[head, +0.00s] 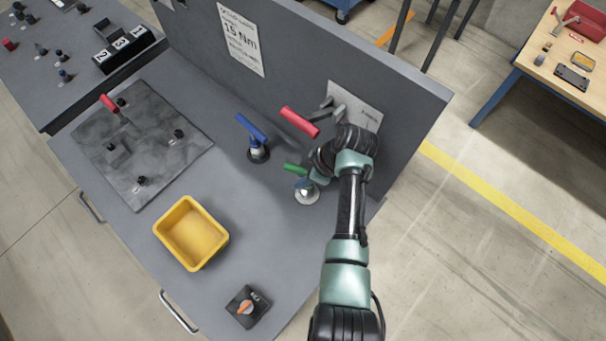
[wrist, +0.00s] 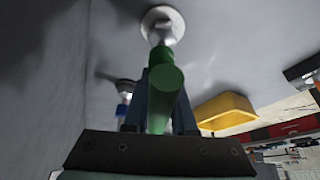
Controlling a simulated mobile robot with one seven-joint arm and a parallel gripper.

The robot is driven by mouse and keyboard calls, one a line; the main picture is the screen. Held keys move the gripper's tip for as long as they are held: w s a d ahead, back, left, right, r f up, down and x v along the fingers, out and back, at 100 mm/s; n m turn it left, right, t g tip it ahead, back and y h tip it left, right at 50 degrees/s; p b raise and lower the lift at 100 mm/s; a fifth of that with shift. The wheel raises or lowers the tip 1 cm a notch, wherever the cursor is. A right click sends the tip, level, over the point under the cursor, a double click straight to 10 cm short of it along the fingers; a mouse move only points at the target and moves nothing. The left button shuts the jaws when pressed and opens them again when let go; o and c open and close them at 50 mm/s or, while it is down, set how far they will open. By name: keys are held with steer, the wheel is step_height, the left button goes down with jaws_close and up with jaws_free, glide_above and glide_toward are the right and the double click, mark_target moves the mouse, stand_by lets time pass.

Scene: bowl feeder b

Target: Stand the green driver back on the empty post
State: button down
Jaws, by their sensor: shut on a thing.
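The green driver (head: 295,169) is in my gripper (head: 314,177), with its green handle pointing left in the head view. In the wrist view the green handle (wrist: 165,85) lies between my two fingers, and its metal end reaches toward a pale round base (wrist: 163,22). That base (head: 307,194) also shows under the driver in the head view. The driver hides any post there, so I cannot tell whether it touches or is seated. A blue driver (head: 251,127) stands on a dark base left of my gripper; part of it shows in the wrist view (wrist: 122,110).
A red-handled tool (head: 299,122) sticks out from the back panel (head: 390,90) close above my gripper. A yellow bin (head: 190,233) and a black box with an orange knob (head: 248,306) stand in front. A dark plate (head: 150,150) lies left. The bench between is clear.

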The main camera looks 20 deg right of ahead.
steer(key=c, duration=0.7)
jaws_free()
steer(key=shift+o, duration=0.2)
steer(key=shift+s, duration=0.1)
